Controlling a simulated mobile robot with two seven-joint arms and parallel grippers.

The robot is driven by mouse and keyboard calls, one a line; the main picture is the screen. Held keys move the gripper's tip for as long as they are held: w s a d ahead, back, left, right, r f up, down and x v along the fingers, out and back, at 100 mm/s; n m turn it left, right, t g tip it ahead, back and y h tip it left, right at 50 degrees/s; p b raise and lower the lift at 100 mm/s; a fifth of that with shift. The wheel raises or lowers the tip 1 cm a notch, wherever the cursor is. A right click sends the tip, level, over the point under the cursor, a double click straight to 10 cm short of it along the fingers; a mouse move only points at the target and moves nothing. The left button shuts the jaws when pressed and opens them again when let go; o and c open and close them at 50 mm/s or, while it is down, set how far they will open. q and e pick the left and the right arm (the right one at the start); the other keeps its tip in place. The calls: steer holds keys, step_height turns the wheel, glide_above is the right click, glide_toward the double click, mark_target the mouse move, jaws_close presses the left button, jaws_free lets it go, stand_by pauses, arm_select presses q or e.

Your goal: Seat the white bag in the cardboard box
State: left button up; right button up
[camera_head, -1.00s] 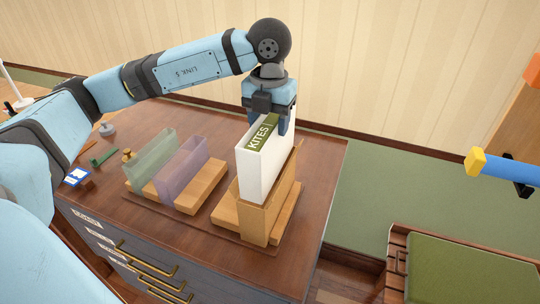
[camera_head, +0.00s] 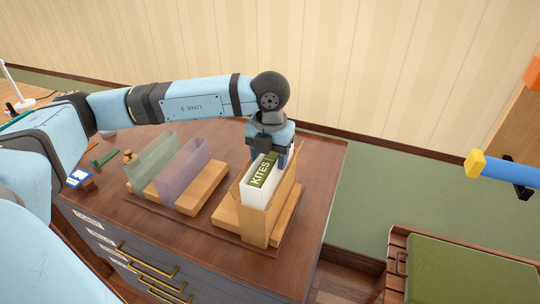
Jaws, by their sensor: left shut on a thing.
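The white bag (camera_head: 250,193) with a green KITES label (camera_head: 262,171) stands upright inside the open cardboard box (camera_head: 263,223). Most of its lower part is hidden by the box walls, and its top edge shows near the box's rim. My left gripper (camera_head: 270,154) points down from above and is shut on the bag's upper far end. The fingertips are partly hidden by the bag and box. My right gripper is not in view.
A purple translucent holder (camera_head: 183,179) and a green translucent holder (camera_head: 151,159) stand in wooden bases left of the box. The cabinet top (camera_head: 301,232) is bare at right. A green-topped bench (camera_head: 465,272) stands lower right.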

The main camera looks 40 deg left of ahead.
arm_select(q)
steer(key=shift+f+b, duration=0.5)
steer(key=shift+f, duration=0.1)
steer(key=o, duration=0.9)
steer(key=shift+c, duration=0.2)
steer(key=shift+r+p, duration=0.55)
step_height(320, 180, up, 12)
steer(key=shift+r+b, duration=0.15)
steer(key=shift+b, duration=0.2)
